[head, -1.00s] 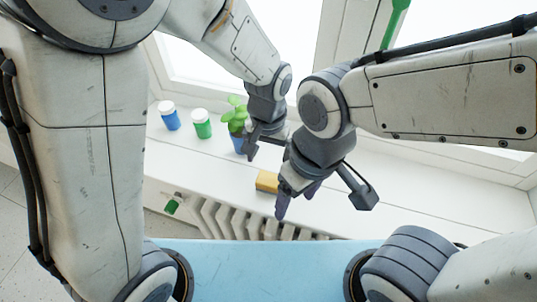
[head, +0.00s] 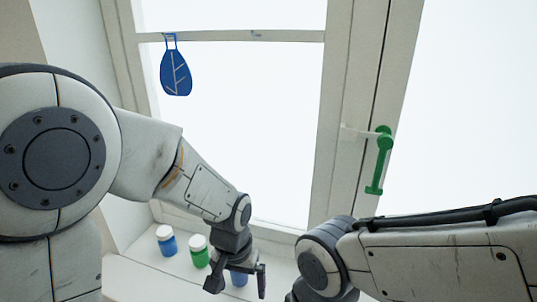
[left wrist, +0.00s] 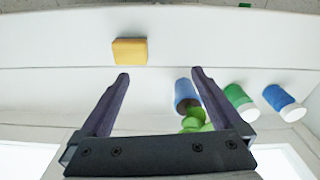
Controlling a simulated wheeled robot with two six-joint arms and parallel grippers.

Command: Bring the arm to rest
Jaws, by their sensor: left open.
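My left gripper (head: 235,283) hangs in front of the windowsill, open, with nothing between its fingers. In the left wrist view its two dark fingers (left wrist: 160,73) are spread wide. A blue pot (left wrist: 186,92) with a green plant (left wrist: 195,122) shows beyond them, partly behind the right finger. In the head view the pot (head: 239,278) is just behind the gripper and its leaves are hidden. My right arm enters from the right, and its gripper is below the picture edge.
A blue jar (head: 166,241) and a green jar (head: 199,252), both white-lidded, stand left of the pot. A yellow block (left wrist: 130,51) lies on the sill. A green window handle (head: 381,160) is above my right arm.

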